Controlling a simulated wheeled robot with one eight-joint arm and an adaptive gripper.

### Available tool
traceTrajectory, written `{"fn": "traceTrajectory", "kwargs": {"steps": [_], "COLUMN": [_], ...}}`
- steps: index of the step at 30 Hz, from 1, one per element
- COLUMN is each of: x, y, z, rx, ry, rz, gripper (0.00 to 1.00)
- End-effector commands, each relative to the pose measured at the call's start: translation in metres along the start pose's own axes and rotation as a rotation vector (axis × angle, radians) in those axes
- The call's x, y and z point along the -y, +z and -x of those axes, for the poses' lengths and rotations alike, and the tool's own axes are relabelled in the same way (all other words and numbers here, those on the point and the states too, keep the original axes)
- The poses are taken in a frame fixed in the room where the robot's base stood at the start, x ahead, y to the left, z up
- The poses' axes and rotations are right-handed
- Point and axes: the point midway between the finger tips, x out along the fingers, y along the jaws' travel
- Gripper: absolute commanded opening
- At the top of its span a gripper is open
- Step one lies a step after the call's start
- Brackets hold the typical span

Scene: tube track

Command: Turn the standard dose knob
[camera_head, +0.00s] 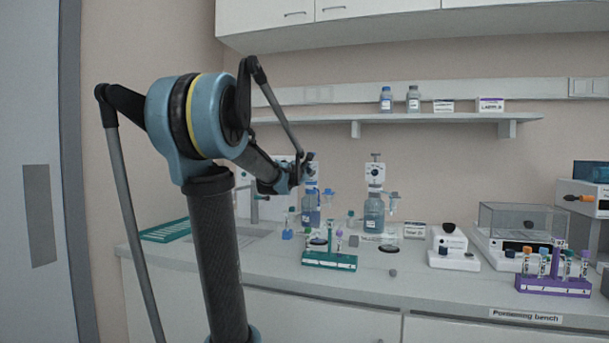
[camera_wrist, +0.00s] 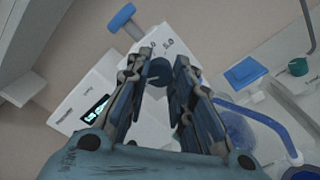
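A second dispenser head (camera_head: 375,174) with a dark knob stands to the right on another bottle (camera_head: 374,215). I cannot read which is labelled standard.
A green tube rack (camera_head: 329,262) stands in front of the bottles. A small white device (camera_head: 453,250), a clear-covered box (camera_head: 523,222) and a purple rack (camera_head: 553,288) stand to the right. A shelf (camera_head: 430,119) runs behind. The bench front is mostly clear.

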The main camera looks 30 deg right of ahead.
Motion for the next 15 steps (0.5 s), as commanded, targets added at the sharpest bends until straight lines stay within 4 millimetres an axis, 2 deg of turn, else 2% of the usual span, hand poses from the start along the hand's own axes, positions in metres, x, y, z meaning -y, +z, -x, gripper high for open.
{"fn": "traceTrajectory", "kwargs": {"steps": [10,15], "x": [0.0008,0.0012], "y": [0.0009,0.001], "z": [0.0001,0.0001], "rx": [0.002,0.003], "ry": [-0.001,-0.002], "rz": [-0.016,-0.078], "gripper": [0.0,0.0]}}
